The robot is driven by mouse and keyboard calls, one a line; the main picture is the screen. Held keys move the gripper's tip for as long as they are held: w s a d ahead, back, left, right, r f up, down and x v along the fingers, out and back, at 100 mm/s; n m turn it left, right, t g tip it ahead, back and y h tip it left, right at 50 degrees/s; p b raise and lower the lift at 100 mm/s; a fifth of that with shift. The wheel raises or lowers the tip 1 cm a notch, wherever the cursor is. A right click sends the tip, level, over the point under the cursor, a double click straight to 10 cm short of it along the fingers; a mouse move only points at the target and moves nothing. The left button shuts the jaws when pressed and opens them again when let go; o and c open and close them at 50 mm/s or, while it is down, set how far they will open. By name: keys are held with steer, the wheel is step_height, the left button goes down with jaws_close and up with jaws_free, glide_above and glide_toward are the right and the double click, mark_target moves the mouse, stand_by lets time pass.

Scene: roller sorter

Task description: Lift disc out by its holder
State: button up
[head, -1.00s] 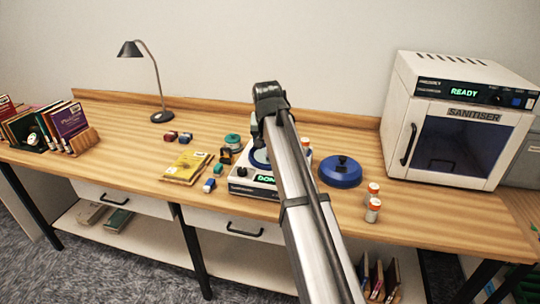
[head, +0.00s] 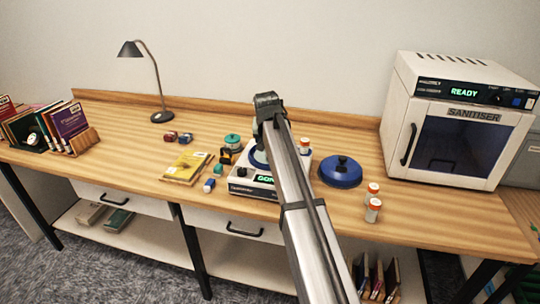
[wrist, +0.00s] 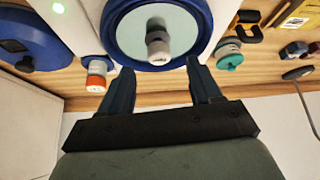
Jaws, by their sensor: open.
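The roller sorter (head: 241,186) is a white box with a lit green display, partly hidden behind my arm in the head view. The wrist view shows its round blue-rimmed well (wrist: 112,22) with a pale disc (wrist: 136,22) inside. A grey-and-white upright holder (wrist: 158,42) stands at the disc's middle. My gripper (wrist: 160,68) is open and empty, its fingers to either side of the holder in the picture. It appears short of the holder, and I see no contact. In the head view my arm hides the fingers.
The blue lid (head: 341,173) lies right of the machine. Orange-capped bottles (head: 373,210) stand near the front edge, and another (head: 304,146) stands by the machine. A teal-topped jar (head: 232,142) and a yellow packet (head: 186,167) are to the left. The sanitiser (head: 460,120) stands far right.

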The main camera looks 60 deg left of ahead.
steer(key=shift+x, duration=2.65)
steer(key=shift+w+r, duration=0.1)
steer(key=shift+r, duration=0.05)
steer(key=shift+c, duration=0.2)
steer(key=c, duration=1.1)
